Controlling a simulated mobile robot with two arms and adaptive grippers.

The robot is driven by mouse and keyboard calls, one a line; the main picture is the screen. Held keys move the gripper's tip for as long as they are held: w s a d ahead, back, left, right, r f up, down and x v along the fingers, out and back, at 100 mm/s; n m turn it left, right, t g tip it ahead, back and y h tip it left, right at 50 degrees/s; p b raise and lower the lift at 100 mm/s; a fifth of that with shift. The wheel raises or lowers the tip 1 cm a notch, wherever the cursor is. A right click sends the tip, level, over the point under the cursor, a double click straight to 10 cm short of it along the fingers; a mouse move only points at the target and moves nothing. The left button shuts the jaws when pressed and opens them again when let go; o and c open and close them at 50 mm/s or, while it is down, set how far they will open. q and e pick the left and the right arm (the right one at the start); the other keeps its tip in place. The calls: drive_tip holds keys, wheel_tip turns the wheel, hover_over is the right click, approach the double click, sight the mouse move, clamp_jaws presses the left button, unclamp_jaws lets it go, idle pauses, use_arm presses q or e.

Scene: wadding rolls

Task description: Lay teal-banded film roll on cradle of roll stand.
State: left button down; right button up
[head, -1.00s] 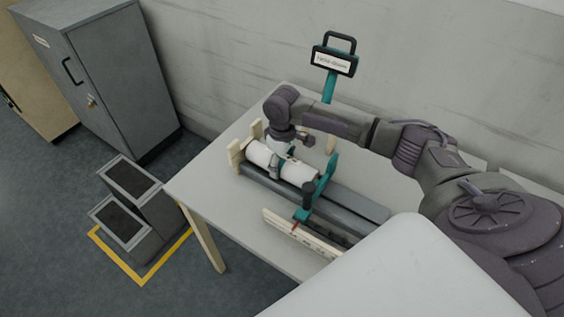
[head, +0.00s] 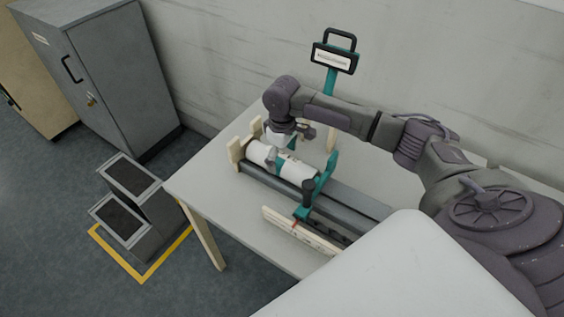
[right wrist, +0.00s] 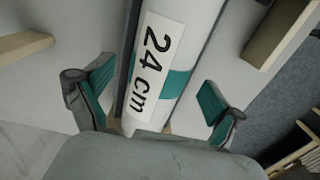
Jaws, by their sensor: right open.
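The white film roll (head: 292,169) with a teal band lies lengthwise along the cradle of the roll stand (head: 262,181), between pale wooden end posts and a teal upright. In the right wrist view the roll (right wrist: 178,45) shows a "24 cm" label and its teal band. My right gripper (head: 290,140) is just above the roll toward its left end. Its teal-padded fingers (right wrist: 155,105) are wide apart, one on each side of the roll, with gaps between. The roll's underside is hidden. My left gripper is out of view.
A teal upright (head: 326,172) with a dark knob stands at the roll's right end. A pale scale strip (head: 290,228) runs along the front. A labelled sign (head: 334,59) rises behind. The table (head: 205,185) is bare at left. A grey step unit (head: 140,205) and cabinet (head: 110,75) stand beyond.

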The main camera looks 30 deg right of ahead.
sight(282, 157)
wheel_tip(282, 157, up, 10)
drive_tip(key=shift+r, duration=0.25)
drive_tip(key=shift+f, duration=0.1)
idle(0.5)
